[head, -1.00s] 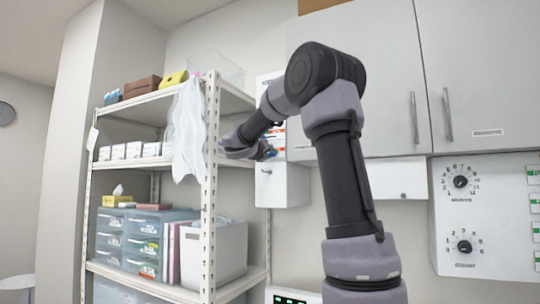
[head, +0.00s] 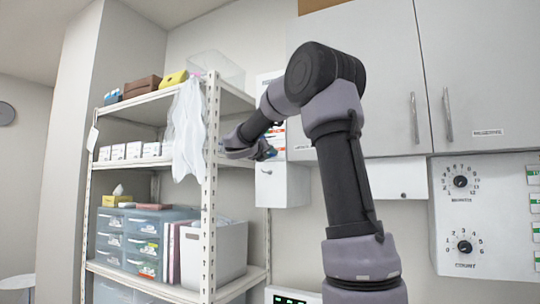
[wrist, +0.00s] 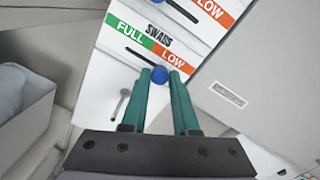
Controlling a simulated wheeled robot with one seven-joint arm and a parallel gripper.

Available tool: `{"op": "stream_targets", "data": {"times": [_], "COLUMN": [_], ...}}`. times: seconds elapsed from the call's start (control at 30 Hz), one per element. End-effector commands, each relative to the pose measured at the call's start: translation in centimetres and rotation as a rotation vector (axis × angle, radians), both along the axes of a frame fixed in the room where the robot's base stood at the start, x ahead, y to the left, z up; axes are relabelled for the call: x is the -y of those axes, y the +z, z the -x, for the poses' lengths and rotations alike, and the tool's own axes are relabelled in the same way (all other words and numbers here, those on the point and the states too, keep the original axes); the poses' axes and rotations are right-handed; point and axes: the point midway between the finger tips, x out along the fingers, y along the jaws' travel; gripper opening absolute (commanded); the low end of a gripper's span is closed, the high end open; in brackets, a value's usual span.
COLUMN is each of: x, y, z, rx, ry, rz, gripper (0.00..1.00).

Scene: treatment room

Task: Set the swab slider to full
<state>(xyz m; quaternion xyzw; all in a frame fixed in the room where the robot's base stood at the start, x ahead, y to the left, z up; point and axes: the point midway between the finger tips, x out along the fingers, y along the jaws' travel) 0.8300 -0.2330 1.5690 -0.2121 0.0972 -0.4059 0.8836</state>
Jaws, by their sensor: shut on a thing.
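The swab slider panel (wrist: 120,55) is white with the word SWABS, a green FULL label on the left and an orange LOW label on the right. A dark slanted slot runs below the labels. Its blue round knob (wrist: 158,75) stands below the LOW label, with bare slot visible toward FULL. My gripper (wrist: 166,78) has its green fingers shut on the knob. The fingers hide the slot's right end. In the head view my gripper (head: 264,151) is at the wall panel, beside the shelf, and the arm partly hides the panel.
A similar slider (wrist: 200,10) with an orange LOW label sits above. A white shelf unit (head: 210,180) with a hanging plastic sheet (head: 187,130) stands close to the left of my gripper. A white wall box (head: 284,186) is just below. Grey cabinets (head: 470,80) are to the right.

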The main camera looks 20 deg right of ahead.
Motion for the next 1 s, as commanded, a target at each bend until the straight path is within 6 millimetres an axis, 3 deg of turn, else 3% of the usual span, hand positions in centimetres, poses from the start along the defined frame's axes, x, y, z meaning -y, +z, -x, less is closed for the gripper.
{"op": "stream_targets", "data": {"times": [0.33, 0.63, 0.97, 1.0], "x": [-0.2, -3.2, -3.5, -3.6], "y": [-0.1, -0.1, 0.0, 0.1], "z": [-0.2, -4.0, -4.4, -4.4], "rx": [-0.001, -0.001, -0.001, -0.001], "ry": [0.002, 0.003, 0.005, 0.006], "rz": [-0.001, 0.0, 0.002, 0.002], "gripper": [0.0, 0.0, 0.0, 0.4]}}
